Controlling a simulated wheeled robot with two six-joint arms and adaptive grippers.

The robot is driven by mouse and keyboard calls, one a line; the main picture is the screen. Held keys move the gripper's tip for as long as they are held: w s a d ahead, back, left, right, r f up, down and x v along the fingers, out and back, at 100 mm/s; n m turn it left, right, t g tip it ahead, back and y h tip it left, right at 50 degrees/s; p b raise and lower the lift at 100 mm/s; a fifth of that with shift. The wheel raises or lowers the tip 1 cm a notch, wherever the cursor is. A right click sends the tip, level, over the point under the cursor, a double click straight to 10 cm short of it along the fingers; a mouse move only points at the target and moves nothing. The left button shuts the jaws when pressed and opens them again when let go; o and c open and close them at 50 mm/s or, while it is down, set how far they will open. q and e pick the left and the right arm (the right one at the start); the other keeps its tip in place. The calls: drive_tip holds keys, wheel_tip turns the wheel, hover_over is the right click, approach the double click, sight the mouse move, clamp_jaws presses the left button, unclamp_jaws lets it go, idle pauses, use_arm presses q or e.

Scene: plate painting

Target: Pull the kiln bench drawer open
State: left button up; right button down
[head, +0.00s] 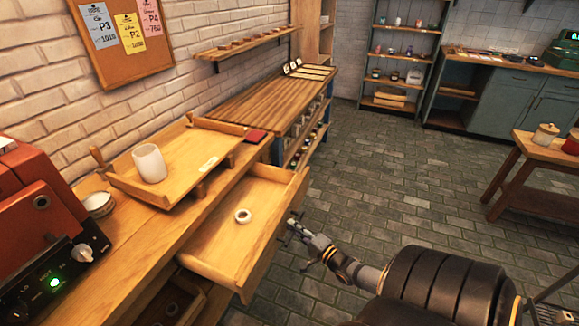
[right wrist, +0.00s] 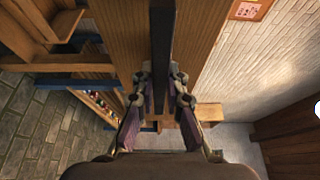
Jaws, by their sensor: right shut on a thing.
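The kiln bench (head: 140,250) runs along the left wall. Its wooden drawer (head: 222,240) stands pulled out, with its inside showing and a small white ring (head: 243,215) lying on its floor. My right gripper (head: 294,224) is at the outer side of the drawer front. In the right wrist view my fingers (right wrist: 161,80) are shut on a dark bar handle (right wrist: 161,35), one finger on each side of it. The handle is hard to see in the head view. My left gripper does not show.
On the bench are a wooden tray board (head: 180,165) with a white cup (head: 150,163), and a red kiln box (head: 40,205) with a green light. A wooden table (head: 535,165) stands at the right. The tiled floor (head: 400,180) between is clear.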

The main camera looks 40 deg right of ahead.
drive_tip(key=shift+s, duration=0.2)
drive_tip(key=c, duration=1.4)
unclamp_jaws()
drive_tip(key=shift+o, duration=0.2)
drive_tip(key=s, duration=1.2)
drive_tip(key=shift+f, duration=0.1)
